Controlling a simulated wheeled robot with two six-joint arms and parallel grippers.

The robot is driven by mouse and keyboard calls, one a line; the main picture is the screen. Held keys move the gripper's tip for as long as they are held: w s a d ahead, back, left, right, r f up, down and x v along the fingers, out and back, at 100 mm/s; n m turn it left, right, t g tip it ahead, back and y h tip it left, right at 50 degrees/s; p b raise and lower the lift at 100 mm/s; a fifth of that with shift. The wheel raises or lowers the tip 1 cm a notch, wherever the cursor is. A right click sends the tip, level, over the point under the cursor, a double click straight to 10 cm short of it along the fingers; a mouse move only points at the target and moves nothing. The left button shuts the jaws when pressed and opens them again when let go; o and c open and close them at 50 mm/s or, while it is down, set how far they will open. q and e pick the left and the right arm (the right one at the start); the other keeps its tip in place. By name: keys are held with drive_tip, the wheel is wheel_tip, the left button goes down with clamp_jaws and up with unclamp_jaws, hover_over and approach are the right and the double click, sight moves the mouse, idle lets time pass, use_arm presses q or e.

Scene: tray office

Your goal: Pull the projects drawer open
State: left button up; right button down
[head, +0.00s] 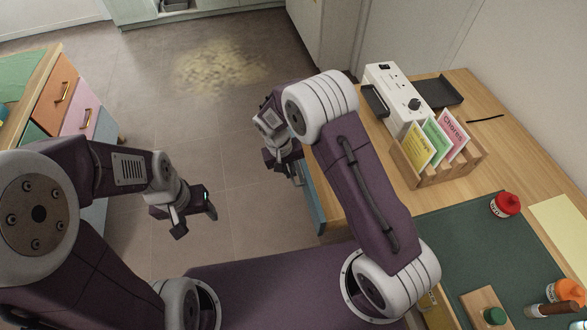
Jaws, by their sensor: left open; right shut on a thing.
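A blue drawer front (314,202) shows at the left side of the wooden desk, below its top. No label can be read on it, so I cannot tell whether it is the projects drawer. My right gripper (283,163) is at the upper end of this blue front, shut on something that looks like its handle. How far the drawer stands out is hard to tell. My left gripper (196,222) is open and empty over the floor, apart from any furniture.
The desk (483,92) carries a white power unit (398,98), a wooden card rack (457,168), a dark green mat (452,243) and a red-capped bottle (506,205). A cabinet with orange and pink drawers (80,112) stands left. The floor between is clear.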

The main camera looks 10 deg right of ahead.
drive_tip(key=c, duration=1.5)
unclamp_jaws()
drive_tip(key=r, duration=0.3)
drive_tip(key=a+r+p, duration=0.1)
drive_tip(key=r, duration=0.2)
drive_tip(key=r+p, duration=0.1)
drive_tip(key=r, duration=0.2)
drive_tip(key=shift+a, duration=0.3)
